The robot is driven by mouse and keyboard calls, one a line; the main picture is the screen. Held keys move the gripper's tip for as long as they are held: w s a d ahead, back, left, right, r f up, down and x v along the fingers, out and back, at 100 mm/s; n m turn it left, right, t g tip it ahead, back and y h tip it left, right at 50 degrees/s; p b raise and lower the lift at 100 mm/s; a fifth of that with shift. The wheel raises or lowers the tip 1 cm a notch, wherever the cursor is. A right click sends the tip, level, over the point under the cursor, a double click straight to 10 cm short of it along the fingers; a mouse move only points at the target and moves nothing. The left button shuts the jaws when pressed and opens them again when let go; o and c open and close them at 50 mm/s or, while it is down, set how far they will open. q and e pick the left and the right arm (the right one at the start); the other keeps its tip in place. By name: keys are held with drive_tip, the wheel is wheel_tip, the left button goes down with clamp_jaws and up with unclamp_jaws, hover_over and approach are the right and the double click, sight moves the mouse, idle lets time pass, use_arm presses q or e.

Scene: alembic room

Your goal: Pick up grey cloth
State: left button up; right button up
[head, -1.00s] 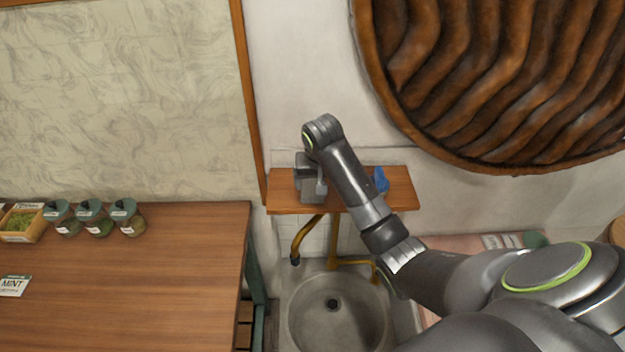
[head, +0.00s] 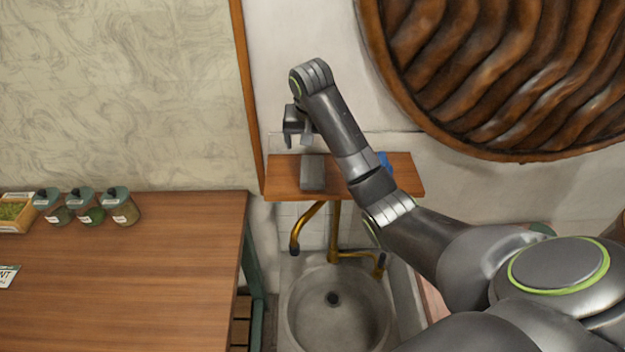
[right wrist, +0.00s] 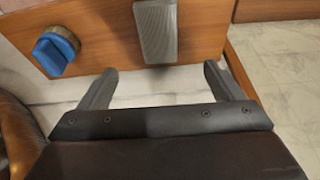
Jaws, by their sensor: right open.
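The grey cloth (head: 312,172) lies as a small folded block on the wooden shelf above the sink. It also shows in the right wrist view (right wrist: 156,30) near the top, beyond and between the fingertips. My right gripper (head: 298,140) is open and empty, raised above the shelf and apart from the cloth. Its two spread fingers show in the right wrist view (right wrist: 155,78). My left gripper is not in view.
A blue object (head: 384,161) sits on the shelf (head: 408,178), right of the cloth and partly behind my arm. Below are brass pipes (head: 335,232) and a round sink (head: 345,322). A wooden table (head: 130,270) with several jars stands at left.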

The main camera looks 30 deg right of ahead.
sight(312, 169)
drive_tip(key=x, duration=0.6)
drive_tip(key=shift+d+f, duration=0.1)
drive_tip(key=shift+f, duration=0.2)
drive_tip(key=shift+w+f+p, duration=0.1)
drive_tip(key=shift+f+p, duration=0.3)
drive_tip(key=shift+p, duration=0.05)
drive_tip(key=p+x, duration=0.1)
drive_tip(key=x, duration=0.2)
drive_tip(key=shift+f, duration=0.25)
drive_tip(key=shift+d+f+p, duration=0.1)
drive_tip(key=shift+f+p, duration=0.2)
drive_tip(key=shift+f, duration=0.3)
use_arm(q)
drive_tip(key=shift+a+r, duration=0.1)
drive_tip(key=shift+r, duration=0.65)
use_arm(e)
drive_tip(key=shift+c, duration=0.2)
drive_tip(key=c, duration=1)
